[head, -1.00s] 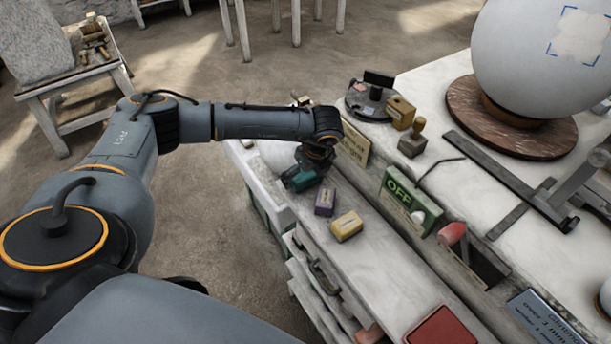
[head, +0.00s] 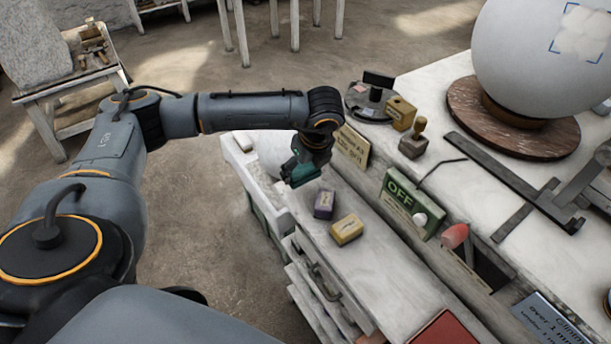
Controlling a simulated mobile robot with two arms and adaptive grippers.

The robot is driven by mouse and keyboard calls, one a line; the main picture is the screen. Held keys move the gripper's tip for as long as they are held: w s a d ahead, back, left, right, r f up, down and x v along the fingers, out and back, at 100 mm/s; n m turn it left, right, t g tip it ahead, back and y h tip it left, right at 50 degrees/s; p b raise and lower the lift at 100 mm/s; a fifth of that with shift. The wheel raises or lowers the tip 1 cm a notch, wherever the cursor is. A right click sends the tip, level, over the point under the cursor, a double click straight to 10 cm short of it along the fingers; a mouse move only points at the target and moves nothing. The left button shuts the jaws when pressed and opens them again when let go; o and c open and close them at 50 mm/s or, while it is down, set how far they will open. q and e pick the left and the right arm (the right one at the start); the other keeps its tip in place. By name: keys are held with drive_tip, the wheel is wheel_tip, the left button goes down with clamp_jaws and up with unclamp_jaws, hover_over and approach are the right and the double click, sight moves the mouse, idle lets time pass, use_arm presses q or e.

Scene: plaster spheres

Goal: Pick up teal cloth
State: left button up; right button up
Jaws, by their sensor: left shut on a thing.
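The teal cloth (head: 302,176) is a small dark teal shape at the end of my left arm, over the far left end of the lower white bench. My left gripper (head: 301,168) points down and is shut on it. The gripper body hides part of the cloth. The cloth appears a little above the bench, though the gap under it is hard to judge. My right gripper is not in the head view.
A purple block (head: 324,204) and a yellow block (head: 346,229) lie close to the cloth. A green OFF sign (head: 407,201) and a grit card (head: 350,147) stand behind. A large white sphere (head: 540,58) rests on a round wooden base (head: 512,125) at right.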

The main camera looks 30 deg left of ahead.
sight(298, 177)
use_arm(q)
drive_tip(key=s+r, duration=0.1)
drive_tip(key=s+d+r+b, duration=0.1)
drive_tip(key=s+r, duration=0.1)
drive_tip(key=shift+s+d+r+b, duration=0.25)
drive_tip(key=shift+r+b, duration=0.1)
drive_tip(key=shift+r, duration=0.05)
drive_tip(key=s+d+r+b, duration=0.2)
drive_tip(key=s+d+r, duration=0.1)
drive_tip(key=s, duration=0.4)
drive_tip(key=shift+s+r, duration=0.4)
drive_tip(key=shift+r, duration=0.15)
